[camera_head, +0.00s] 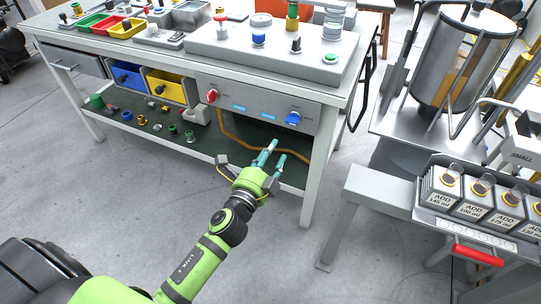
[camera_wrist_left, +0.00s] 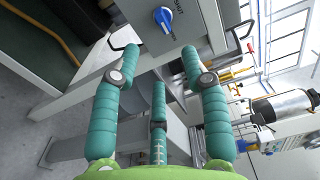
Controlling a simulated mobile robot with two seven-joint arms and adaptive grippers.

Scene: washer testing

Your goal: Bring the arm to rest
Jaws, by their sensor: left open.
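My left arm, green with a black wrist, comes in from the lower left in the head view. Its left gripper (camera_head: 270,152) has teal fingers and is held in front of the workbench's right half, below the control panel. In the left wrist view the fingers of the left gripper (camera_wrist_left: 160,75) are spread apart with nothing between them. The panel's blue knob (camera_head: 293,118) is above and to the right of the fingertips; it also shows in the left wrist view (camera_wrist_left: 165,18), beyond the fingers. My right gripper is not in view.
The workbench (camera_head: 130,45) carries colored bins and a raised test platform (camera_head: 270,60). A red knob (camera_head: 212,95) is on its front. A grey stand (camera_head: 375,190) and a rack of labelled boxes (camera_head: 470,200) stand at the right. The floor at lower centre is clear.

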